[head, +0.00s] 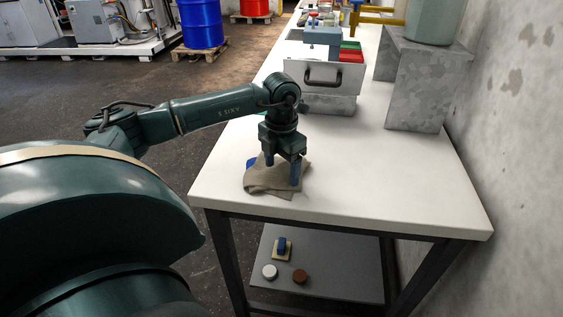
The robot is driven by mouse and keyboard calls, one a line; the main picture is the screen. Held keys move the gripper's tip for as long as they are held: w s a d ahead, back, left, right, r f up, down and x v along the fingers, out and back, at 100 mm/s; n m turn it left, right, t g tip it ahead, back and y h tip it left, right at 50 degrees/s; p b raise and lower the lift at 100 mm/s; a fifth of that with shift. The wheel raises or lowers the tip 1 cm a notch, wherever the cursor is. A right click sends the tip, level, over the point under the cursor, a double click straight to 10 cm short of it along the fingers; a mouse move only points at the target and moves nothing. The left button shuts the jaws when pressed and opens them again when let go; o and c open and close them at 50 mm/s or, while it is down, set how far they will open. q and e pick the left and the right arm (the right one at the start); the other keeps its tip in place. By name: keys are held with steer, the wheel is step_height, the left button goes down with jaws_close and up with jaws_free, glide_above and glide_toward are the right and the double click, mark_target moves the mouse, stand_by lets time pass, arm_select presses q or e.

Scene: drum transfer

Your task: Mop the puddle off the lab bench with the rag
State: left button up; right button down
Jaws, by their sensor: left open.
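A crumpled brown-grey rag (268,185) lies on the white lab bench (400,190) near its left front corner. My left gripper (283,174) points down over the rag, with its blue fingers apart on either side of part of the cloth. I cannot tell how firmly the fingers touch the rag. No puddle can be made out on the bench surface. My right gripper is not in view.
A grey drawer unit (325,78) and a galvanized metal stand (418,85) stand farther back on the bench. The bench right of the rag is clear. A lower shelf (335,275) holds small items. A wall (510,120) borders the right side.

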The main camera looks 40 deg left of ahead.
arm_select(q)
steer(key=shift+f, duration=0.1)
jaws_close()
stand_by(1.0)
